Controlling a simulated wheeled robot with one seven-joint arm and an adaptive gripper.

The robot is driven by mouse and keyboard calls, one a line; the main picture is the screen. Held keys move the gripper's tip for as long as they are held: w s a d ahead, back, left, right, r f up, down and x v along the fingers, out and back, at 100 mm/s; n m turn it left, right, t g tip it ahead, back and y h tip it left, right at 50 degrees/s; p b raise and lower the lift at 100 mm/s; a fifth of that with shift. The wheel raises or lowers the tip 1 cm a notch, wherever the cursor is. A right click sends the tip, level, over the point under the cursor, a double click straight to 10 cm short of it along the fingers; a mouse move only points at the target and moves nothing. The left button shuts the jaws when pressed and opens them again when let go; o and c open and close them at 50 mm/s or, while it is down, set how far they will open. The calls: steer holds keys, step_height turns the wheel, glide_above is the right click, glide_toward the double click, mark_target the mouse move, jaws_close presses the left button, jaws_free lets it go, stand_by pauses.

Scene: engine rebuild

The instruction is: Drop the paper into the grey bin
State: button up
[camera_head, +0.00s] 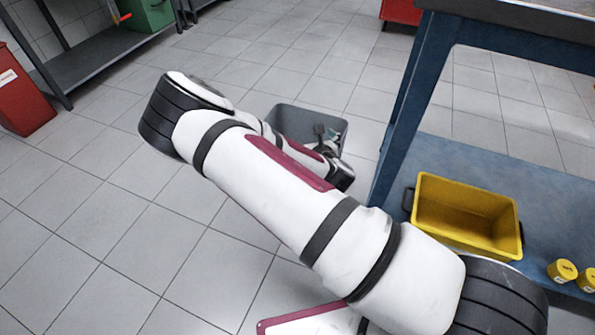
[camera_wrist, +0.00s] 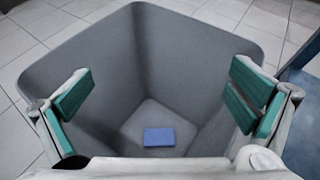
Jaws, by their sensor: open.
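The grey bin (camera_head: 293,120) stands on the tiled floor near the blue workbench, partly hidden behind my arm. In the wrist view the grey bin (camera_wrist: 190,55) opens wide below my gripper. A small flat blue rectangle (camera_wrist: 159,137) lies on the bin floor; it may be the paper, but I cannot tell for sure. My gripper (camera_wrist: 160,88) is open above the bin, its green-padded fingers wide apart with nothing between them. In the head view my gripper (camera_head: 327,136) shows over the bin, partly hidden by my arm.
The blue workbench (camera_head: 407,100) stands to the right. On its lower shelf are a yellow crate (camera_head: 465,247) and small yellow containers (camera_head: 562,270). A red bin (camera_head: 22,95) and a green crate (camera_head: 147,15) are at the upper left. The floor at left is clear.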

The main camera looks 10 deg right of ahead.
steer(key=v, duration=0.6)
steer(key=shift+s, duration=0.15)
steer(key=shift+r, duration=0.15)
